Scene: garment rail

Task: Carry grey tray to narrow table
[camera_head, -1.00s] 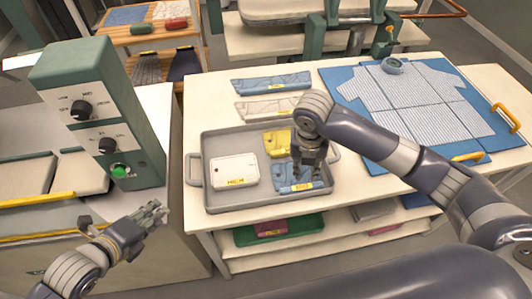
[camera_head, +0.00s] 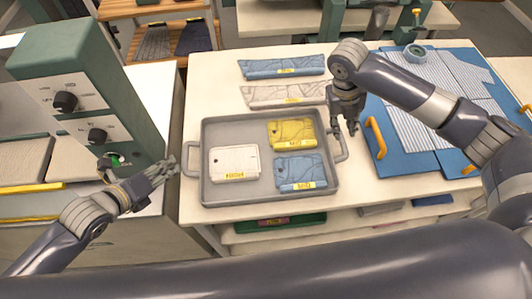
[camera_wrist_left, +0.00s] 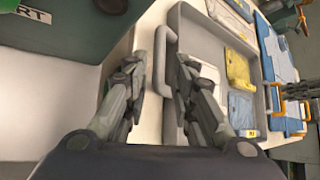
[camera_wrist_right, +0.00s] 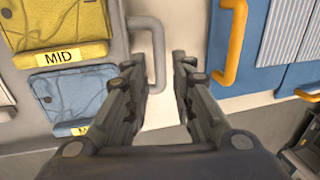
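The grey tray (camera_head: 226,128) lies on the white table (camera_head: 205,82) and holds a white folded piece (camera_head: 234,162), a yellow one (camera_head: 291,133) and a blue one (camera_head: 301,171). It has a handle at each end. My left gripper (camera_head: 168,172) is open and empty just left of the tray's left handle (camera_head: 189,159); in the left wrist view the handle (camera_wrist_left: 164,66) lies just past the fingertips. My right gripper (camera_head: 345,128) is open above the right handle (camera_head: 342,147); in the right wrist view the handle (camera_wrist_right: 156,52) shows beyond the fingertips. I cannot tell which table is the narrow one.
A blue folding board (camera_head: 395,150) with orange handles and a striped garment (camera_head: 421,95) lies close right of the tray. Blue (camera_head: 281,66) and cream (camera_head: 283,94) folded pieces lie behind it. A green control box (camera_head: 75,95) stands at left, near my left arm.

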